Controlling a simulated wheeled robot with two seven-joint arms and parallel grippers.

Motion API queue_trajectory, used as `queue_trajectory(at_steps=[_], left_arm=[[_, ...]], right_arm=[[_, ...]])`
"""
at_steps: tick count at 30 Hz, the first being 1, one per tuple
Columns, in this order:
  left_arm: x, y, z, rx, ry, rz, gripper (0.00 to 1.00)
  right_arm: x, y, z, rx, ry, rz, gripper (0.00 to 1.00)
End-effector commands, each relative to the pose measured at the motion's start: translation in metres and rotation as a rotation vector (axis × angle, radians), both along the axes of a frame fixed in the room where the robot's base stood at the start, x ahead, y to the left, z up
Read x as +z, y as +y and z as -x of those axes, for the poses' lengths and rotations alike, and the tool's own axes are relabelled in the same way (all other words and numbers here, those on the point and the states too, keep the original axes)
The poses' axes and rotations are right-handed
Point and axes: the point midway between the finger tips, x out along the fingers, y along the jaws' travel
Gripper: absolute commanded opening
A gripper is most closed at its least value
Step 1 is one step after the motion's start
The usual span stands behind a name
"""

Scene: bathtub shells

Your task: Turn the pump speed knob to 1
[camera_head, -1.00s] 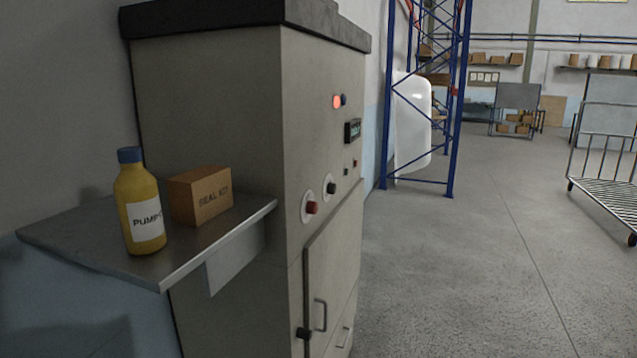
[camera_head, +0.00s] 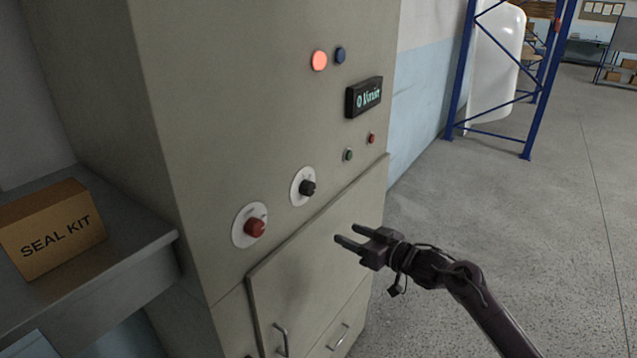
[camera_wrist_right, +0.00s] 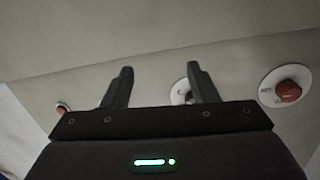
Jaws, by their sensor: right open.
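On the cabinet front in the head view there are two dials on round white plates. One is a black knob (camera_head: 307,188); the other is a red knob (camera_head: 255,228), lower and to the left. Which one sets pump speed I cannot read. A black display (camera_head: 364,97) above them reads something like "0 l/min". My right gripper (camera_head: 343,243) is open and empty, to the right of and below the black knob, apart from it. In the right wrist view, the black knob (camera_wrist_right: 188,96) is partly hidden behind the right finger; the red knob (camera_wrist_right: 288,91) is farther right. My left gripper is not in view.
A red lamp (camera_head: 319,61) is lit beside a blue button (camera_head: 340,55). Small green (camera_head: 348,155) and red (camera_head: 371,139) buttons sit below the display. A steel side shelf (camera_head: 130,262) holds a seal kit box (camera_head: 50,229). Floor to the right is open.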

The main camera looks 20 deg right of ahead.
Motion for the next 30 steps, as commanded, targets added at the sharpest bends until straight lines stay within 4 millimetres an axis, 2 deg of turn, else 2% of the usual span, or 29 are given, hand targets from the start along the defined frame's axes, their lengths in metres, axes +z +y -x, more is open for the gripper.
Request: queue_trajectory(at_steps=[1,3,7,11,21,30], left_arm=[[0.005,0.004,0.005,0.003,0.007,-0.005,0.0],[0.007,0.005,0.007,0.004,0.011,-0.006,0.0],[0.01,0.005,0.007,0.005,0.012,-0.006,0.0],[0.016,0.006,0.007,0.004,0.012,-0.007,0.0],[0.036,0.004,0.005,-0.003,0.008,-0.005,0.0],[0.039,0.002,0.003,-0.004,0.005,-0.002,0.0]], right_arm=[[0.039,0.007,0.001,0.041,-0.042,0.0,0.54],[0.073,0.015,0.005,0.084,-0.077,-0.005,0.54],[0.103,0.024,0.009,0.128,-0.107,-0.01,0.54],[0.11,0.033,0.0,0.135,-0.113,-0.014,0.54],[0.109,0.064,-0.042,0.131,-0.111,-0.014,0.54],[0.105,0.072,-0.051,0.131,-0.111,-0.01,0.54]])
